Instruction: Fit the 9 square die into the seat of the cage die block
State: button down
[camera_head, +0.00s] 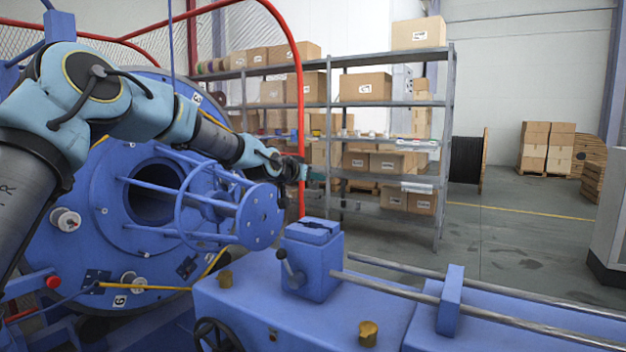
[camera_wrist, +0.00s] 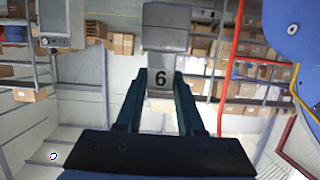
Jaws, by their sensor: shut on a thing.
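My gripper (camera_wrist: 160,92) is shut on a grey block-shaped die (camera_wrist: 165,30) in the wrist view, with a teal finger on either side. Its dark figure reads 6 in this view. The room looks upside down there, so the figure may be a 9. In the head view my gripper (camera_head: 315,173) is in the air beyond and above a blue block with a side lever, which looks like the die block (camera_head: 312,268). A dark recess (camera_head: 314,228) shows in that block's top. The held die is not clear in the head view.
A blue cage of rods and rings (camera_head: 195,205) stands left of the block, ending in a disc (camera_head: 260,215). A red rail (camera_head: 300,100) curves behind my arm. Steel bars (camera_head: 490,318) run right from the block. Shelves with boxes (camera_head: 365,87) stand behind.

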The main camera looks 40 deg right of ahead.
aim_at(310, 195)
jog(key=shift+r, duration=0.2)
jog(key=shift+f+b, duration=2.25)
jog(key=shift+f, duration=0.65)
jog(key=shift+f+b, duration=1.9)
jog(key=shift+f, duration=0.2)
jog(key=c, duration=0.7)
grip_release()
jog(key=shift+a, duration=0.1)
jog(key=shift+o, duration=1.3)
jog(key=shift+f, duration=0.1)
jog(key=b+v, duration=0.2)
jog(key=v, duration=0.9)
